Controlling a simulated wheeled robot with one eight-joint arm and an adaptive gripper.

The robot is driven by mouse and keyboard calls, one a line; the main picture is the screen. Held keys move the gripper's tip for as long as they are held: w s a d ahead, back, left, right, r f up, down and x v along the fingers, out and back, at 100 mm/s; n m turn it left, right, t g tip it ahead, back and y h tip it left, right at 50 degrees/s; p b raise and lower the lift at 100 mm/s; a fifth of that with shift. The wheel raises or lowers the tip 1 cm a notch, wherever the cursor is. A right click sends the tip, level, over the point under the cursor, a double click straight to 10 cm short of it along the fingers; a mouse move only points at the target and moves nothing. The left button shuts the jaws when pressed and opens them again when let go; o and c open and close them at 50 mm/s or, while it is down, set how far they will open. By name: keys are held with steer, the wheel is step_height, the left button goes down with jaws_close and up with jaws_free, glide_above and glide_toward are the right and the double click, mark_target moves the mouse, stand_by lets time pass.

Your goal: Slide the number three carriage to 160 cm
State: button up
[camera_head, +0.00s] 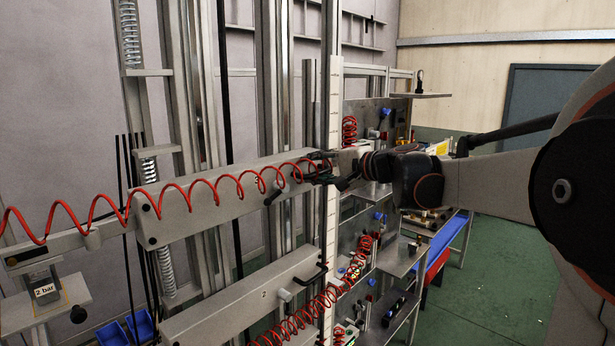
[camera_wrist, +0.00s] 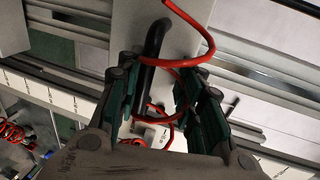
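The upper grey carriage beam (camera_head: 190,212) slopes across the left of the head view. A small mark shows on its face, but I cannot read it for certain. A second grey carriage beam (camera_head: 225,312) lies below it, with a black bent handle (camera_head: 318,273) at its right end. A tall white ruler (camera_head: 333,130) stands upright beside them; its figures are too small to read. My gripper (camera_head: 318,172) is at the upper beam's right end. In the wrist view, my gripper (camera_wrist: 155,105) is open, with a black bent handle (camera_wrist: 152,60) between its fingers, apparently not clamped.
A red coiled hose (camera_head: 178,190) runs along the upper beam to my gripper and passes between the fingers in the wrist view (camera_wrist: 190,62). Another red coil (camera_head: 330,300) hangs below. Panels and shelves (camera_head: 400,255) stand right of the ruler. Green floor (camera_head: 500,280) is clear.

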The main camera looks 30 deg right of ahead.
step_height(320, 180, up, 8)
steer(key=shift+f, duration=0.1)
stand_by(0.4)
